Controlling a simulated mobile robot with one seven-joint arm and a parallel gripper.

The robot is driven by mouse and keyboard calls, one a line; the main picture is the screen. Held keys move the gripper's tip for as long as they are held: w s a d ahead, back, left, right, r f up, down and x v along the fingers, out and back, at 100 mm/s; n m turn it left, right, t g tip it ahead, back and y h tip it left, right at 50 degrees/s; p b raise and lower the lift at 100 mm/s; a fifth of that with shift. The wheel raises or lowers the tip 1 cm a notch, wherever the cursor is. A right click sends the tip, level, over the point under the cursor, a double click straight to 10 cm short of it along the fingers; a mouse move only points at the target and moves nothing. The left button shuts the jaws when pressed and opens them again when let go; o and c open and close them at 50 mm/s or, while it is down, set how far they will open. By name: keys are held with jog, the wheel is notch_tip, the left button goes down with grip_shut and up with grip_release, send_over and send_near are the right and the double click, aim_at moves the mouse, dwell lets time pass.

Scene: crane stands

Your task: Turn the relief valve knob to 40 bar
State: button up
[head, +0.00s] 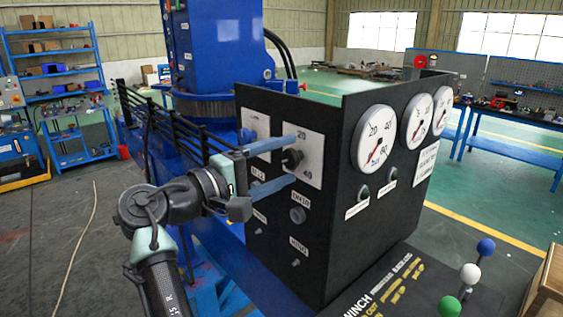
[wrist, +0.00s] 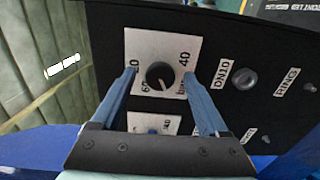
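The relief valve knob is a round black knob (head: 292,159) on a white scale plate (head: 315,150) on the black panel's front. It also shows in the wrist view (wrist: 160,76), where its light pointer mark points down and slightly right, away from the "40" at the plate's upper right. The other scale figures are partly covered or hard to read there. My gripper (wrist: 160,74) is open, with one blue finger on each side of the knob. Gaps show between the fingers and the knob in the wrist view. My gripper (head: 296,158) faces the panel in the head view.
A second plate with a blue knob (head: 247,136) sits left of the scale plate. More small knobs (head: 297,215) lie below. Round gauges (head: 374,139) are on the panel's right face. Lever balls (head: 486,246) stand at the lower right. A blue crane column (head: 215,50) rises behind.

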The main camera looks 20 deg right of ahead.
jog(key=b+v, duration=0.6)
jog(key=v, duration=0.7)
